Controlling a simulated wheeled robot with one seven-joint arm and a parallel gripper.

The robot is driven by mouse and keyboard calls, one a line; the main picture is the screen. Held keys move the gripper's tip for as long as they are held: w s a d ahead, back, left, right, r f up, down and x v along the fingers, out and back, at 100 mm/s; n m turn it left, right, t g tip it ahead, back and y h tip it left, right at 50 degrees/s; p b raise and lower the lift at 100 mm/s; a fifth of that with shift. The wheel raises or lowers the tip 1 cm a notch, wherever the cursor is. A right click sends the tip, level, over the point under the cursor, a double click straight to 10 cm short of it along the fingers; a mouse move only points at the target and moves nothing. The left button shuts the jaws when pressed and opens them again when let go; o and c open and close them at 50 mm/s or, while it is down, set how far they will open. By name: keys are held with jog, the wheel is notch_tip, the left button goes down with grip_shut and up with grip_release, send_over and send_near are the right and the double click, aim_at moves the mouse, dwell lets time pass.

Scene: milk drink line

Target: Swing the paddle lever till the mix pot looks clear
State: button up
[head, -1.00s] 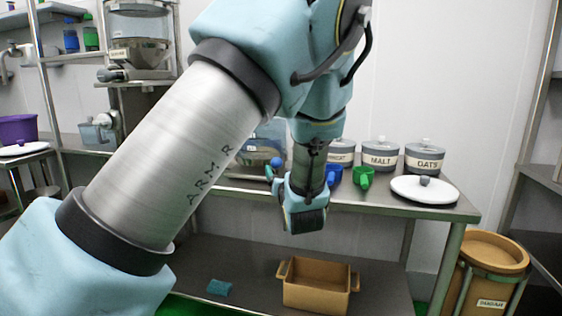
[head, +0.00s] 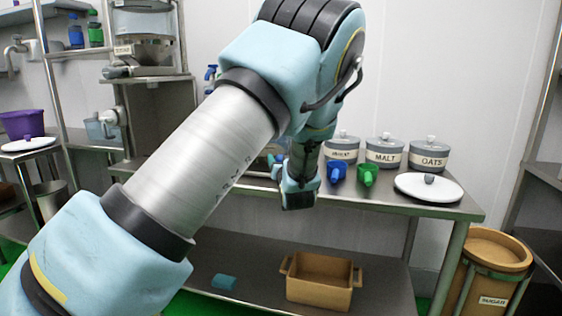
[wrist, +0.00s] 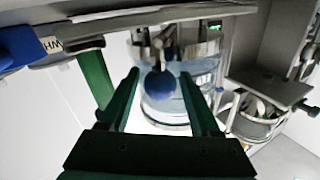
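The mix pot, a clear vessel with a metal rim, shows in the wrist view (wrist: 165,112) beyond my fingers. A round blue knob (wrist: 160,85), apparently the paddle lever's end, is in front of the pot. My gripper (wrist: 160,76) has its two green fingers spread either side of the knob in the picture. Gaps show on both sides, and I cannot tell whether the knob is at fingertip depth. In the head view my gripper (head: 299,190) points down at the counter's front edge. My arm hides most of the pot there.
Grey lidded jars, including MALT (head: 385,152) and OATS (head: 429,155), stand on the counter at right. A blue scoop (head: 337,171), a green scoop (head: 367,174) and a white lid (head: 428,188) are nearby. A brown bin (head: 320,291) sits on the lower shelf.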

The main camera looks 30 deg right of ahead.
grip_shut()
dwell(1.1)
